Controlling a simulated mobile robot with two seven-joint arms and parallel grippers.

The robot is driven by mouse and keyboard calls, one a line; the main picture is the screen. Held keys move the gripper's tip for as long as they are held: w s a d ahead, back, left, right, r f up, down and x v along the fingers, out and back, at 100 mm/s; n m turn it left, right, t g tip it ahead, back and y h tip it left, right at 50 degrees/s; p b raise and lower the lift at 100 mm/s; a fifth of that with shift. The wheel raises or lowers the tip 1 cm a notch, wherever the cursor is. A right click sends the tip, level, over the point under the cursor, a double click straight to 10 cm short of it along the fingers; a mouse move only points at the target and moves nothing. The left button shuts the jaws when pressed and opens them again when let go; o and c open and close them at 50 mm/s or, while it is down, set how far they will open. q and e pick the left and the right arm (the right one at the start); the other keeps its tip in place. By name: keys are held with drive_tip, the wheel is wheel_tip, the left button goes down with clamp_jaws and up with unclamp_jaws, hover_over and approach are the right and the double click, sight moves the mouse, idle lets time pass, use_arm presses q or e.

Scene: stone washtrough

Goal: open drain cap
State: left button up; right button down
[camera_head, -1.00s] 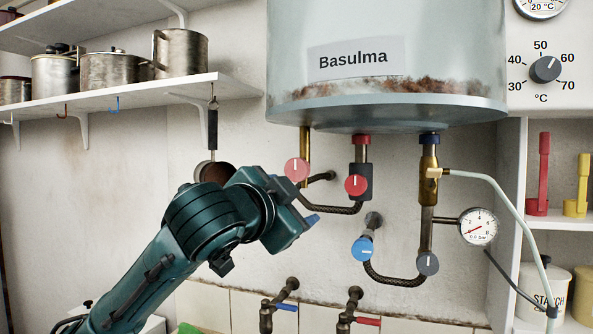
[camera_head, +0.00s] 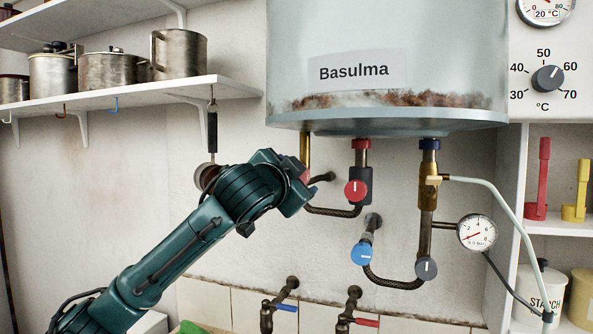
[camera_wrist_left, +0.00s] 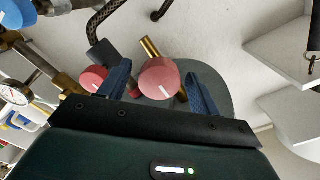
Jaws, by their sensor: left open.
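The drain cap, a round pink knob (camera_wrist_left: 159,79) with a white mark, sits by a short brass pipe and lies between my two blue fingers in the left wrist view. My left gripper (camera_wrist_left: 157,66) is open, one finger on each side of the cap; I cannot tell whether either touches it. In the head view my left gripper (camera_head: 305,182) is at the brass pipe (camera_head: 305,150) under the boiler, and hides nearly all of the cap. My right gripper is not in view.
The boiler (camera_head: 390,60) hangs above. Just right are a red knob (camera_head: 355,190), a blue knob (camera_head: 362,254), a grey knob (camera_head: 426,268) and braided hoses. A gauge (camera_head: 477,233) is farther right. A shelf with pots (camera_head: 150,93) is upper left.

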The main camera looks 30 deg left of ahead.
use_arm(q)
drive_tip(key=shift+w+a, duration=0.1)
drive_tip(key=shift+w, duration=0.3)
drive_tip(key=shift+c, duration=0.2)
drive_tip(key=c, duration=0.9)
